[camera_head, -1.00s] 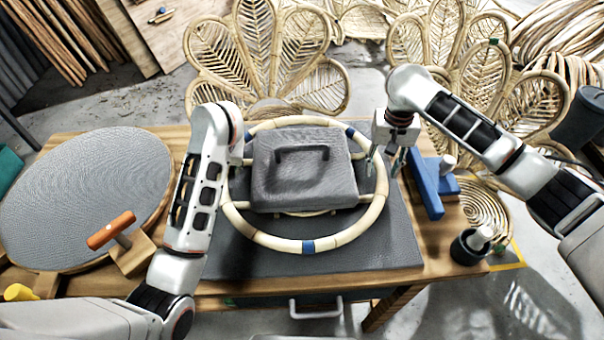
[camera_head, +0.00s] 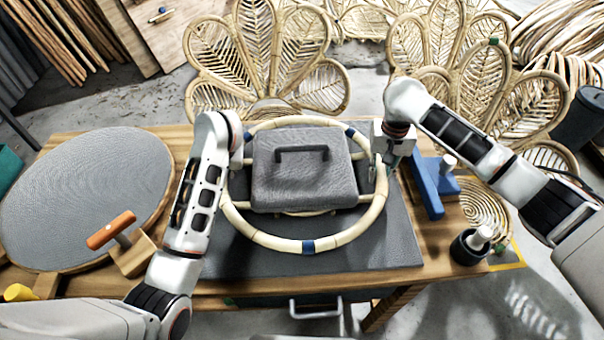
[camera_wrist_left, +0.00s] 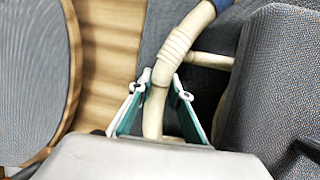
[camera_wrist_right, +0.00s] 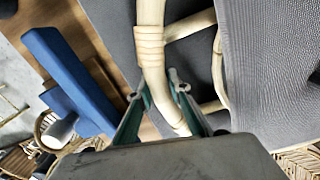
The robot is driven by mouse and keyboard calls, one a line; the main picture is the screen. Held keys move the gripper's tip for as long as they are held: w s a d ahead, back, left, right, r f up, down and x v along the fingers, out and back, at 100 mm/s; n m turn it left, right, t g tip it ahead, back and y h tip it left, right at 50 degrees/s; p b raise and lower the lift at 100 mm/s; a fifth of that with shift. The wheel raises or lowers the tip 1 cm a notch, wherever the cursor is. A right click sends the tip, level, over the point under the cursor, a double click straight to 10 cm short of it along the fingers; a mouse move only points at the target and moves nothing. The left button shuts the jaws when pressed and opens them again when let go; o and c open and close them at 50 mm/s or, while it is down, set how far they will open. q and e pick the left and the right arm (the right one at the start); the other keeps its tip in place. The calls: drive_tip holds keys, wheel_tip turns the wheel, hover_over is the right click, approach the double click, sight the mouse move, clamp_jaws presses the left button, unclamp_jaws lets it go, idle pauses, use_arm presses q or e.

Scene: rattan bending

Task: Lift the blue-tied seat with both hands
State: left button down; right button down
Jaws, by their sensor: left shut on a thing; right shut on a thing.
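The blue-tied seat is a round rattan ring (camera_head: 262,239) with blue bands, lying on a dark mat on the workbench. A grey block with a black handle (camera_head: 303,178) rests on the crossbars inside the ring. My right gripper (camera_head: 380,166) is shut on the ring's right side; the right wrist view shows the rattan (camera_wrist_right: 152,55) between its fingers (camera_wrist_right: 160,95). My left gripper (camera_wrist_left: 160,95) is shut on the ring's left side, around the rattan (camera_wrist_left: 175,50). In the head view the left fingers are hidden behind my left arm.
A round grey woven panel (camera_head: 85,195) and an orange-handled mallet (camera_head: 115,235) lie on the left. A blue fixture (camera_head: 430,185) and a dark cup (camera_head: 468,247) stand on the right. Petal-shaped rattan backs (camera_head: 265,60) stand behind the bench.

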use_arm(q)
drive_tip(key=shift+w+r, duration=0.1)
drive_tip(key=shift+r, duration=0.05)
use_arm(e)
drive_tip(key=shift+w+r, duration=0.1)
drive_tip(key=shift+r, duration=0.05)
